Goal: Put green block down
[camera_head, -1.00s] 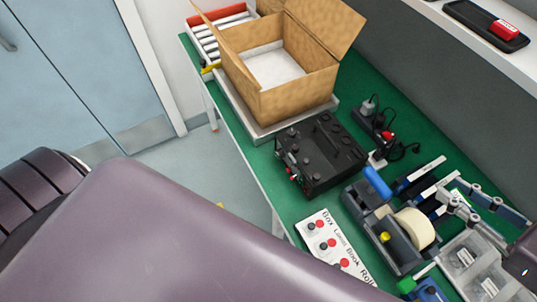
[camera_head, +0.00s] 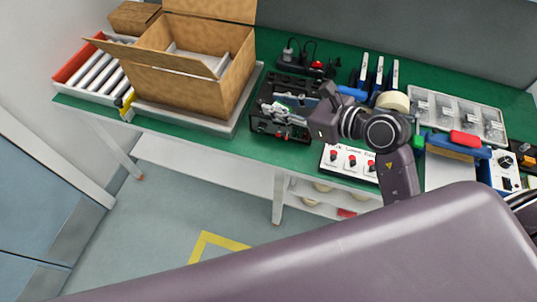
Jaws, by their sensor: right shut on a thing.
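My right gripper (camera_head: 276,107) reaches in from the right, over the black control box on the green table. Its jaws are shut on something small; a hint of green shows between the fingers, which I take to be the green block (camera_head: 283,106). The fingers hide most of it. I cannot tell whether it touches the box. My left gripper is not in view.
The green-topped table (camera_head: 180,124) holds an open cardboard box (camera_head: 180,95), a red-edged roller tray (camera_head: 70,70), the black control box (camera_head: 290,85), a white button panel (camera_head: 343,172), a tape roll (camera_head: 393,101) and a clear-lidded parts tray (camera_head: 451,102). My purple arm crosses the foreground.

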